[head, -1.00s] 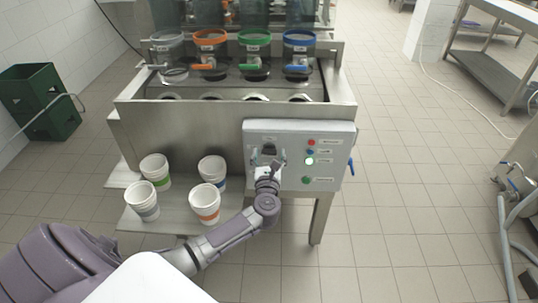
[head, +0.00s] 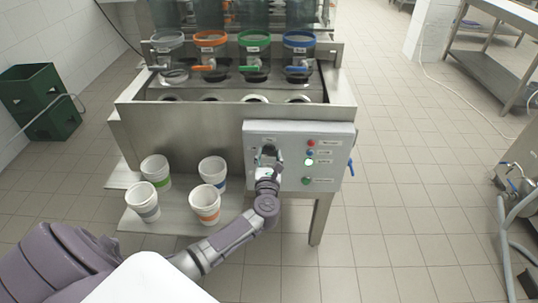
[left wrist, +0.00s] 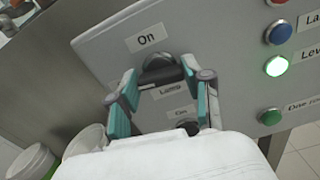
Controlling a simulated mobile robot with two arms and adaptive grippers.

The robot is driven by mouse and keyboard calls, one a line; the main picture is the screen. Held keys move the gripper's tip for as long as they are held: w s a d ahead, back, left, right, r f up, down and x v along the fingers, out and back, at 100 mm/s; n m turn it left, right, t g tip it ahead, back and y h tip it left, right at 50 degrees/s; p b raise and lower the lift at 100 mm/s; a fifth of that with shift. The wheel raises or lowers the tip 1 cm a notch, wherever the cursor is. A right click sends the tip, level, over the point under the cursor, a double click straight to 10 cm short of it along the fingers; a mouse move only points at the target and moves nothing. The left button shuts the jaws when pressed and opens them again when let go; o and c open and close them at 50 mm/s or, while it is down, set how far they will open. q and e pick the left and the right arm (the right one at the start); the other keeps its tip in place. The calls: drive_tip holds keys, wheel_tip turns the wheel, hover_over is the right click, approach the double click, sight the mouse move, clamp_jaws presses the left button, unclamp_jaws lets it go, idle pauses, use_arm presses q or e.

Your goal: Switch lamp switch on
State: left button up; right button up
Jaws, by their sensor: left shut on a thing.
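The lamp switch (left wrist: 160,66) is a dark rotary knob on the grey control panel (head: 333,135), between an "On" label above and a "Lamp" label below. My left gripper (left wrist: 159,78) is shut on the switch, with a teal-padded finger on each side of it. In the head view my left gripper (head: 268,158) is at the left part of the panel and mostly hides the switch. I cannot tell the exact angle of the knob. My right gripper is not in view.
Red, blue, lit and green buttons (head: 309,161) sit right of the switch. White cups (head: 205,203) with coloured bands stand on a low shelf left of my forearm. A green crate (head: 40,100) stands far left.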

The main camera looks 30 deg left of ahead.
use_arm(q)
drive_tip(key=m+p, duration=0.1)
drive_tip(key=m, duration=0.2)
drive_tip(key=shift+m+p, duration=0.3)
drive_tip(key=shift+p, duration=0.1)
drive_tip(key=m+p, duration=0.2)
drive_tip(key=m, duration=0.2)
drive_tip(key=shift+d+m, duration=0.1)
drive_tip(key=shift+m, duration=0.2)
drive_tip(key=m+p, duration=0.2)
drive_tip(key=m, duration=0.2)
drive_tip(key=shift+f+m+p, duration=0.1)
drive_tip(key=shift+m+p, duration=0.55)
drive_tip(key=shift+m, duration=1.55)
drive_tip(key=o, duration=1.2)
drive_tip(key=shift+c, duration=0.2)
